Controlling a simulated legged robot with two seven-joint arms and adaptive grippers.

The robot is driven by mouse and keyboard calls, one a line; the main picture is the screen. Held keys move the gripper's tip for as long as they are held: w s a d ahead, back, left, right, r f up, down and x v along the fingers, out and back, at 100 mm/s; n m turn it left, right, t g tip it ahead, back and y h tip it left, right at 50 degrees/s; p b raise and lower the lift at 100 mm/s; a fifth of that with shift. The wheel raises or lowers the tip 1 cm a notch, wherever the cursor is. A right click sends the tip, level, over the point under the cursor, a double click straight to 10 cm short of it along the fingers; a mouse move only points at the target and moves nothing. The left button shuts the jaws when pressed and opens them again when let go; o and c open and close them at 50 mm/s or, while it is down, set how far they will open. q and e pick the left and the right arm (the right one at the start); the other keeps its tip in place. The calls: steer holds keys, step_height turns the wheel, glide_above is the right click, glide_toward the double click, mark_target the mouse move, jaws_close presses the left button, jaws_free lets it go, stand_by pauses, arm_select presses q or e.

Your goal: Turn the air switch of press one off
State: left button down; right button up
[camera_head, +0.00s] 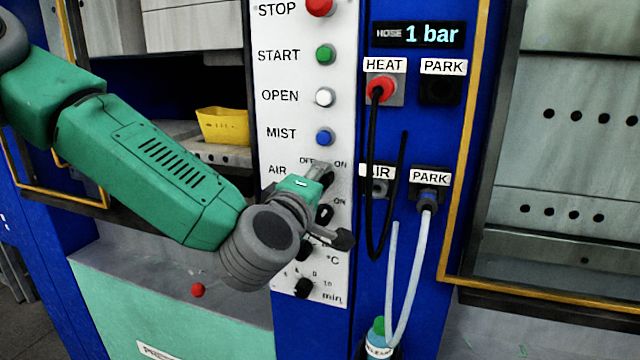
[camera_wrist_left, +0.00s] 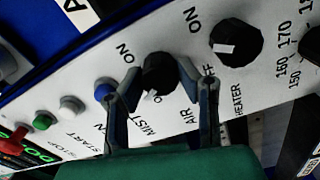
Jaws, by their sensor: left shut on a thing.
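The air switch is a black rotary knob (camera_wrist_left: 158,73) beside the AIR label on the white control panel (camera_head: 265,120). In the head view my left gripper (camera_head: 321,172) reaches up to the AIR row and mostly covers this knob. In the left wrist view the two fingers of the gripper (camera_wrist_left: 159,71) stand on either side of the knob and are shut on it. ON and OFF are printed beside the knob. My right gripper is not in view.
The blue MIST button (camera_head: 324,137) sits just above the air switch. The heater knob (camera_wrist_left: 237,45) is close beside my fingers. Right of the panel, a black hose (camera_head: 373,185) and a pale hose (camera_head: 407,275) hang down. A yellow bin (camera_head: 223,126) stands inside the press.

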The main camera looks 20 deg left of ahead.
arm_select(q)
steer(key=c, duration=1.2)
jaws_free()
steer(key=shift+w+a+f, duration=0.1)
steer(key=shift+w, duration=0.1)
steer(key=shift+s, duration=0.2)
steer(key=s, duration=0.7)
steer(key=shift+a+f, duration=0.1)
steer(key=shift+a, duration=0.05)
